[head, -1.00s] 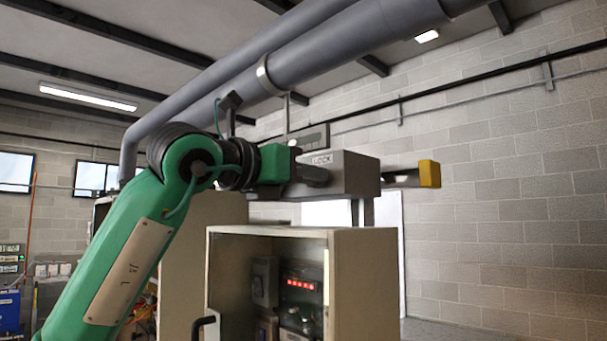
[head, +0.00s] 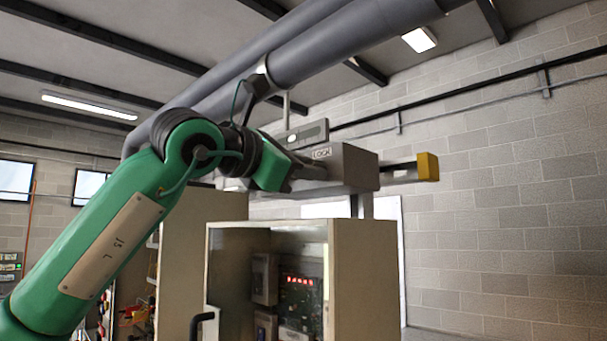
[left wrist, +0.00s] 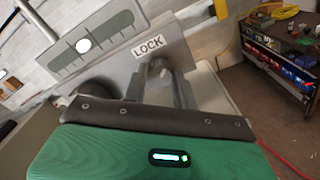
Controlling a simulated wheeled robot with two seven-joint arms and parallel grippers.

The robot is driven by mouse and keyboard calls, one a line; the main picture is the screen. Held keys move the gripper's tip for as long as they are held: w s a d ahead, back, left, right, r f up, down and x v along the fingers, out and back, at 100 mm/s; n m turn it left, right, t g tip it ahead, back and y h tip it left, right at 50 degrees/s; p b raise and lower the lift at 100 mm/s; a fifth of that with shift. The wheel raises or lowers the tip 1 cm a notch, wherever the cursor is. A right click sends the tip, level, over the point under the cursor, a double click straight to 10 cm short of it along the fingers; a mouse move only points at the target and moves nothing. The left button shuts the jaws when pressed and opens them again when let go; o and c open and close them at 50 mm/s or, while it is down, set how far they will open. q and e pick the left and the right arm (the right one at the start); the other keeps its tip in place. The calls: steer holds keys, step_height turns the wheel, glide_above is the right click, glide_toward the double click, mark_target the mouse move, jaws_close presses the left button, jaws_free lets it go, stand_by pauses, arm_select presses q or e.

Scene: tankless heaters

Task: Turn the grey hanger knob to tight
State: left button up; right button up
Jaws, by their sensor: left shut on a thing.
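The grey hanger box (head: 350,165) has a LOCK label and hangs below the large grey pipes. My left gripper (head: 308,172) reaches its left face from the left, tilted. In the left wrist view the two fingers stand either side of the small grey knob (left wrist: 158,72), just below the LOCK label (left wrist: 149,47), and are shut on it. The knob is partly hidden by the fingers, and in the head view I cannot make it out. A grey scale plate (head: 310,131) with a white dot sits above the box; it also shows in the left wrist view (left wrist: 100,42). My right gripper is out of view.
A yellow-ended bar (head: 427,167) sticks out from the box's right side. An open-fronted beige cabinet (head: 362,280) with red lights stands below. Grey pipes (head: 340,45) run close overhead. A cluttered dark bench (left wrist: 285,60) shows at right in the wrist view.

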arm_select(q)
steer(key=m, duration=0.6)
steer(key=shift+m+b, duration=0.3)
steer(key=shift+b, duration=0.1)
steer(key=m, duration=0.5)
steer(key=shift+f+m, duration=0.1)
steer(key=shift+m, duration=0.4)
steer(key=o, duration=1)
steer(key=shift+c, duration=0.2)
